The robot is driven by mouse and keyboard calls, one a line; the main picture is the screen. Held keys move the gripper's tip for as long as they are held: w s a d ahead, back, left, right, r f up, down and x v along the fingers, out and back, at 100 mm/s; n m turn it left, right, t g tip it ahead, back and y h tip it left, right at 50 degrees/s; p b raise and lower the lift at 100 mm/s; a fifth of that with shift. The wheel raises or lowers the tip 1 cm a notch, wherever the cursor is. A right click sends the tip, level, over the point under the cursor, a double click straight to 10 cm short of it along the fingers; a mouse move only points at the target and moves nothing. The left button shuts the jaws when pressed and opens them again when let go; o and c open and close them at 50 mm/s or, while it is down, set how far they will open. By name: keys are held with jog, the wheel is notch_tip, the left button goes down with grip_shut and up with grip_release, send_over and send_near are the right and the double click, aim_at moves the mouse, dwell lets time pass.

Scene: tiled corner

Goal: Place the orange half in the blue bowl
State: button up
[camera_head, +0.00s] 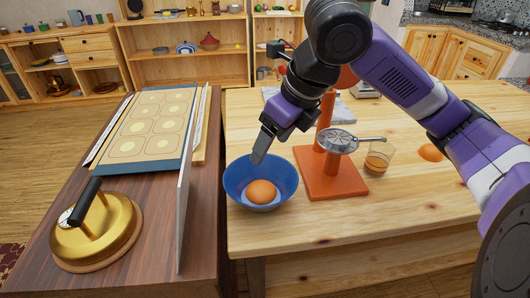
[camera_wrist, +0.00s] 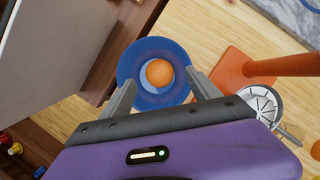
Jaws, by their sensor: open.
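The blue bowl (camera_head: 283,172) stands on the light wooden table near its left front corner. An orange half (camera_head: 262,191) lies inside the bowl; it also shows in the wrist view (camera_wrist: 159,73), inside the bowl (camera_wrist: 144,52). My gripper (camera_head: 257,158) is over the bowl's rear rim, pointing down. In the wrist view my gripper (camera_wrist: 160,79) has its two fingers apart, one to each side of the orange half, with nothing between them held. Another orange piece (camera_head: 431,152) lies on the table at the right, partly hidden by my arm.
An orange juicer stand (camera_head: 330,185) with a metal strainer (camera_head: 340,143) stands right of the bowl. A glass with juice (camera_head: 378,157) is beside it. A dark table at left holds a gold-lidded pan (camera_head: 97,235) and an upright thin board (camera_head: 184,205). The table front is clear.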

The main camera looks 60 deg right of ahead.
jog(key=v, duration=0.5)
jog(key=shift+r, duration=0.1)
dwell(0.5)
